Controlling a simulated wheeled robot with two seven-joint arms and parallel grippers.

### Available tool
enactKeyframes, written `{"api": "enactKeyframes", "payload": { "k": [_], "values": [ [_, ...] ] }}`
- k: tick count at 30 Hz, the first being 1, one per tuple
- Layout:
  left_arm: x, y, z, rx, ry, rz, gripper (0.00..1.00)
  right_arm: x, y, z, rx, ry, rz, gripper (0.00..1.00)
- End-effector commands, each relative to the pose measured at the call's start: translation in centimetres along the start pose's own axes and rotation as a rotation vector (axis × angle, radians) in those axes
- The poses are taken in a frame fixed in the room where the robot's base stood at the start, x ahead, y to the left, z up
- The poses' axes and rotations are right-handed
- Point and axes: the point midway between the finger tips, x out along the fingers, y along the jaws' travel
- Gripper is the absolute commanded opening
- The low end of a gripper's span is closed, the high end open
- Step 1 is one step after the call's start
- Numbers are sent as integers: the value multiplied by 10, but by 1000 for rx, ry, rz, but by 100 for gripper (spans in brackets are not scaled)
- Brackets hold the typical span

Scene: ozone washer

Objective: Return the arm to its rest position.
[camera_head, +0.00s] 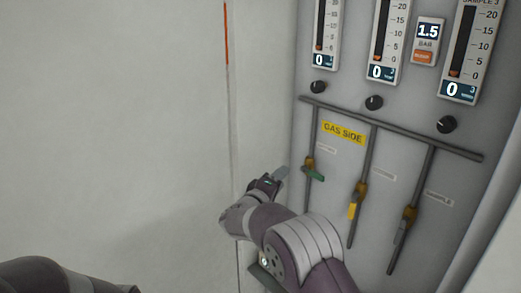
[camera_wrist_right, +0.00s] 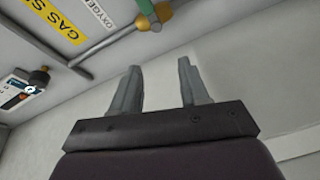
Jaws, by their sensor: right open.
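My right arm comes up from the bottom of the head view, bent at a grey and purple joint. Its right gripper (camera_head: 277,178) is in front of the left edge of the gas panel, just left of the green valve handle (camera_head: 313,174). In the right wrist view the right gripper (camera_wrist_right: 158,88) has its two grey fingers apart with nothing between them. The green handle also shows at the top of that view (camera_wrist_right: 145,6), apart from the fingers. A dark part of my left arm shows at the lower left of the head view; its gripper is not visible.
The gas panel (camera_head: 335,225) carries a yellow valve handle (camera_head: 353,211), a grey valve handle (camera_head: 401,231), pipes, black knobs and flow meters reading 0. A small display (camera_head: 428,31) reads 1.5. A plain pale wall (camera_head: 120,110) fills the left, with free room before it.

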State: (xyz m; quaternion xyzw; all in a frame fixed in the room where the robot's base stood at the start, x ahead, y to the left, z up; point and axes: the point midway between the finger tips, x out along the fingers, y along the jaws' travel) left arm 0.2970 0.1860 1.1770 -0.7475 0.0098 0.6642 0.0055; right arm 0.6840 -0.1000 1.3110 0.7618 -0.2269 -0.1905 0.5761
Motion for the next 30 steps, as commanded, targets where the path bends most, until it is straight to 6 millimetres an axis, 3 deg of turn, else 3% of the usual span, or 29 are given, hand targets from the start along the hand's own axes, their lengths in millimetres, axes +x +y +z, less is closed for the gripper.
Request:
{"api": "enactKeyframes", "payload": {
  "k": [1,2,5,9,12,16,18,21,30],
  "values": [
    [18,0,2,0,-1,0,37,4,-9,8,119,110,-94,45],
    [24,0,3,0,-1,0,37,1,-16,13,203,175,-186,45],
    [42,0,5,0,-1,0,37,-42,-59,60,438,218,-606,45],
    [56,0,7,0,-1,0,37,-132,-107,164,587,-88,-1045,45],
    [63,0,8,0,-1,0,37,-188,-123,233,618,-361,-1187,45],
    [68,0,8,0,-1,0,37,-241,-130,298,617,-641,-1242,45],
    [70,0,8,0,-1,0,37,-257,-129,318,612,-732,-1244,45],
    [70,0,8,0,0,0,37,-268,-128,331,607,-793,-1242,45],
    [69,0,8,0,0,0,37,-269,-128,331,607,-799,-1242,45]
  ]
}}
